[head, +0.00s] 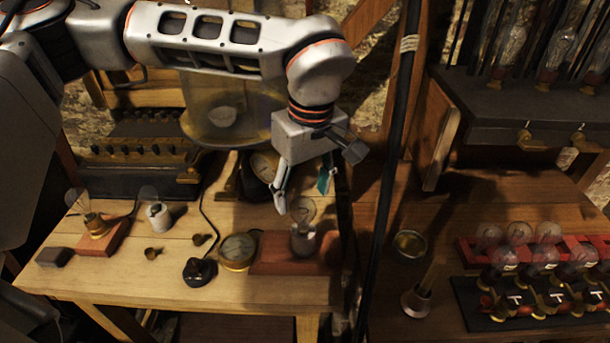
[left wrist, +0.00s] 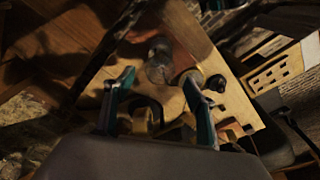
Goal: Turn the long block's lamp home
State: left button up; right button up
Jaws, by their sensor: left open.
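The long reddish-brown block (head: 272,262) lies at the right end of the light wooden bench. A clear glass lamp (head: 304,215) stands upright at its right part, in a pale grey holder (head: 303,243). How deep the lamp sits cannot be told. My left gripper (head: 303,191) is open and empty, pointing down just above the lamp. In the left wrist view the lamp (left wrist: 160,58) shows just beyond and between the fingertips (left wrist: 158,80), with the long block (left wrist: 187,30) behind it. My right gripper is not in view.
A short block (head: 103,243) with a lamp, a white holder (head: 158,217), a round brass gauge (head: 237,250) and a black knob (head: 199,270) stand on the bench. A dark vertical pole (head: 388,180) is close right of the gripper. Red and black lamp racks (head: 470,300) stand further right.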

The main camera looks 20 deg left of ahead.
pick_arm(q)
jog(key=shift+w+a+f, duration=0.1)
jog(key=shift+f, duration=1)
jog(key=c, duration=1.3)
jog(key=shift+r+m+p, duration=0.1)
jog(key=shift+m+p, duration=0.3)
jog(key=shift+m, duration=0.1)
jog(key=shift+c, duration=0.2)
jog(key=shift+m+p, duration=1.3)
jog(key=shift+m, duration=0.8)
jog(key=shift+m+t+p, duration=0.3)
jog(key=shift+m+p, duration=0.05)
jog(key=shift+m, duration=0.25)
jog(key=shift+h, duration=0.3)
